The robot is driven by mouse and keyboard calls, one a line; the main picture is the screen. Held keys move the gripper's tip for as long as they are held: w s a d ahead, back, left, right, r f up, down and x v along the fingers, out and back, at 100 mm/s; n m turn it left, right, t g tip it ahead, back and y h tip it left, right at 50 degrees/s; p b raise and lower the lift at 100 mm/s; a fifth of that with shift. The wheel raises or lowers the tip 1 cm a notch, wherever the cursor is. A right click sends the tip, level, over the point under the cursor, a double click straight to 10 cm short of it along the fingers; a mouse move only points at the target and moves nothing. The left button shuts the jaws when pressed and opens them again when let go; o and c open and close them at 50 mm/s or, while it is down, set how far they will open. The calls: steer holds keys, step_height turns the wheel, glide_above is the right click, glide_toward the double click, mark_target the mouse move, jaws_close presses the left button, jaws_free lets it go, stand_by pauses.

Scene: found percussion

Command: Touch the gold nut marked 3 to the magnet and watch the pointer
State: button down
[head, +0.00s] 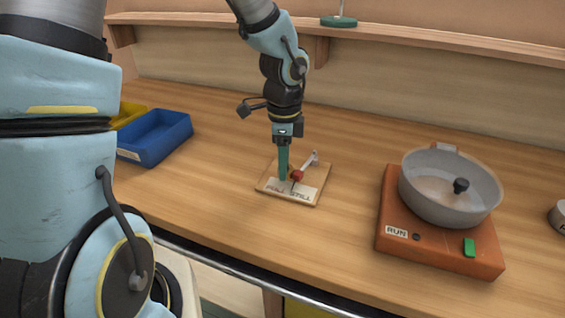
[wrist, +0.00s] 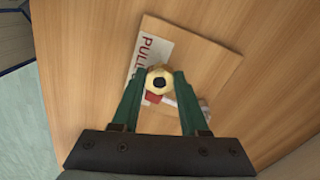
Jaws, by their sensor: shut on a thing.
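My gripper (head: 283,176) is low over the wooden board (head: 268,187) on the counter. In the wrist view its green fingers (wrist: 159,76) are shut on the gold nut (wrist: 160,80), which has a dark hole; no number is readable on it. A red piece (wrist: 152,97), seemingly the magnet, shows just behind the nut; I cannot tell whether they touch. In the head view the red piece (head: 297,176) sits beside the fingers, by a pale arm (head: 313,160). The board's white label (head: 304,192) reads PULL and STILL. A thin dark pointer (head: 293,187) seems to lie over the label.
Blue (head: 160,143) and yellow (head: 130,112) bins stand at the left. A shelf (head: 440,45) runs along the back wall. The counter around the board is clear.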

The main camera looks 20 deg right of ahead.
steer(key=shift+s+d, duration=0.45)
steer(key=shift+d, duration=0.05)
stand_by(0.8)
steer(key=shift+w+a, duration=0.1)
stand_by(0.8)
steer(key=shift+w+a+p, duration=0.75)
steer(key=shift+w+a, duration=0.35)
steer(key=shift+a, duration=0.1)
stand_by(1.2)
steer(key=shift+w+a+r+p, duration=0.1)
steer(key=shift+w+a+p, duration=1.05)
steer(key=shift+w+a, duration=0.65)
step_height(320, 180, up, 8)
steer(key=p, duration=0.5)
